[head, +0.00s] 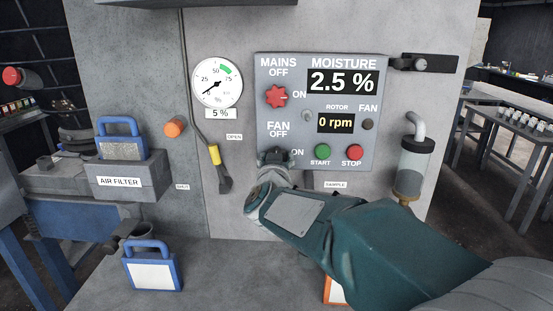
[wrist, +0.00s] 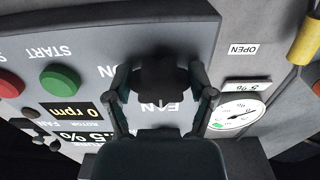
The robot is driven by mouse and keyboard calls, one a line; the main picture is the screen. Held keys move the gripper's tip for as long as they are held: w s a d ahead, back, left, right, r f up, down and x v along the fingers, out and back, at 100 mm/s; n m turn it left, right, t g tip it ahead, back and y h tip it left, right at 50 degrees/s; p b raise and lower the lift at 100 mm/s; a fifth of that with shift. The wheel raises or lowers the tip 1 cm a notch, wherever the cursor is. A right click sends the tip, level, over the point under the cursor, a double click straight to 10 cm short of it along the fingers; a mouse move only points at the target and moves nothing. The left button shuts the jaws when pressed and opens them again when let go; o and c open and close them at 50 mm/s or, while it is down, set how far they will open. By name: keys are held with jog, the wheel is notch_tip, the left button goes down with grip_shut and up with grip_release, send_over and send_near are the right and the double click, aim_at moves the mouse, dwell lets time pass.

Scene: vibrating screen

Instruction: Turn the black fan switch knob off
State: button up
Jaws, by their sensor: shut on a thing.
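The black fan switch knob (head: 274,154) is on the lower left of the grey control panel (head: 375,158), between the FAN OFF and ON labels. In the wrist view the knob (wrist: 162,75) is a dark round shape between my fingers. My gripper (head: 273,163) reaches the panel from below and is shut on the knob, one finger on each side in the wrist view (wrist: 161,84). The FAN lamp (head: 367,124) looks dark. The rotor display (head: 336,123) reads 0 rpm.
A red MAINS knob (head: 276,96) sits above. Green START (head: 322,151) and red STOP (head: 354,152) buttons are to the right. A yellow-banded lever (head: 216,160) hangs left of the panel.

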dwell(0.3)
jog(key=o, duration=1.1)
jog(key=shift+a, duration=0.15)
jog(key=shift+c, duration=0.2)
jog(key=shift+s, duration=0.1)
jog(key=s, duration=1.1)
jog(key=shift+s+a, duration=0.25)
jog(key=shift+s, duration=0.1)
